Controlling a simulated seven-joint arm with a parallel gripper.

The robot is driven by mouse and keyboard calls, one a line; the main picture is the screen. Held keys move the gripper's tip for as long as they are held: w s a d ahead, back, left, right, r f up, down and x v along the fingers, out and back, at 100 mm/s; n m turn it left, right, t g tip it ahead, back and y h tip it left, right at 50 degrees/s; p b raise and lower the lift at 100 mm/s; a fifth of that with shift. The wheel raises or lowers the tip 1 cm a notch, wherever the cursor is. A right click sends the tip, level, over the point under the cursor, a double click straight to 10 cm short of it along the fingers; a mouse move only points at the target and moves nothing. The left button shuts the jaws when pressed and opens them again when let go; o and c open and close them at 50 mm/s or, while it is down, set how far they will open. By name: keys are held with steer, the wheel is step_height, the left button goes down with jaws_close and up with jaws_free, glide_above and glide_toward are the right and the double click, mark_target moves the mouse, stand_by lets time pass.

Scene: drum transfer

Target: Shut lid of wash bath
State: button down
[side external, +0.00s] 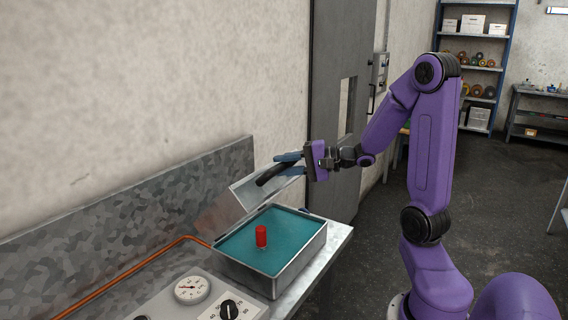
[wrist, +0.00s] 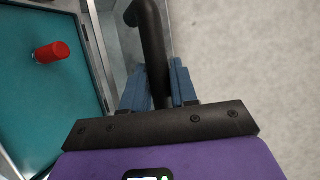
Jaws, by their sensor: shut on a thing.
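The wash bath (side external: 283,283) is a metal box with teal liquid, standing on a metal bench. Its lid (side external: 233,196) is hinged at the back and stands open, tilted up. A black bar handle (side external: 272,175) is on the lid; it also shows in the wrist view (wrist: 149,35). My gripper (side external: 289,163) has blue fingers, seen in the wrist view (wrist: 160,86) on both sides of the handle, and is shut on it.
A panel with a gauge (side external: 192,289) and a black dial (side external: 229,309) is at the front of the bench. A copper pipe (side external: 135,269) runs along the back splash plate (side external: 110,215). Open floor lies right of the bench.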

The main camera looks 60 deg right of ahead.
steer(key=shift+f, duration=0.25)
steer(key=c, duration=1)
jaws_free()
steer(key=shift+r, duration=0.1)
steer(key=shift+r, duration=0.6)
step_height(320, 180, up, 2)
steer(key=shift+r, duration=0.2)
steer(key=shift+s+a+r, duration=0.75)
steer(key=shift+s+r, duration=0.85)
steer(key=shift+s, duration=0.6)
steer(key=shift+s+a+r, duration=0.7)
steer(key=shift+s+r, duration=0.85)
steer(key=shift+s, duration=0.7)
steer(key=shift+s+a+r, duration=0.75)
steer(key=shift+s+r, duration=0.85)
steer(key=shift+s, duration=0.6)
